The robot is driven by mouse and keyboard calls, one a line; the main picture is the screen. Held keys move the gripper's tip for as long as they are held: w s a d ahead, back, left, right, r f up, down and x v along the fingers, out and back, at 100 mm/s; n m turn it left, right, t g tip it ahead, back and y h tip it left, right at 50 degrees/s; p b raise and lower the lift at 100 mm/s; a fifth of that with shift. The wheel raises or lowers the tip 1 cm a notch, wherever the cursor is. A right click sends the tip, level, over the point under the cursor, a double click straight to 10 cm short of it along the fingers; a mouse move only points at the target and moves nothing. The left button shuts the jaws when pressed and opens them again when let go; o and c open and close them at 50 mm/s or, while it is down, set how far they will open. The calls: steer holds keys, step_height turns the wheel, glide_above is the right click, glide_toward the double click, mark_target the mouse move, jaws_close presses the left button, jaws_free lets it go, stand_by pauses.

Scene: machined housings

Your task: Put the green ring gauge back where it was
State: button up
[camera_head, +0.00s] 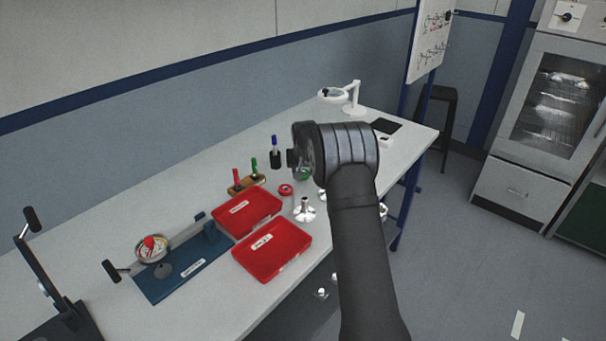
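A green curved piece (304,175), which looks like the green ring gauge, shows just below the wrist of my arm and is partly hidden by it. My gripper (293,158) is at the end of the arm, over the back middle of the bench. Its fingers are mostly hidden by the wrist, so I cannot tell whether it is open or shut, or whether it touches the green piece. A red ring gauge (286,189) lies flat on the bench to the lower left of the green piece.
A wooden holder (248,185) carries a red and a green handled plug. Two red trays (272,252) and a blue fixture (185,270) stand to the left. A metal housing (304,211) is near the red ring. A blue-topped black item (275,155) stands behind.

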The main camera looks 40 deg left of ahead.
steer(key=shift+f, duration=0.65)
steer(key=shift+f, duration=0.1)
steer(key=o, duration=1.1)
steer(key=v, duration=1.2)
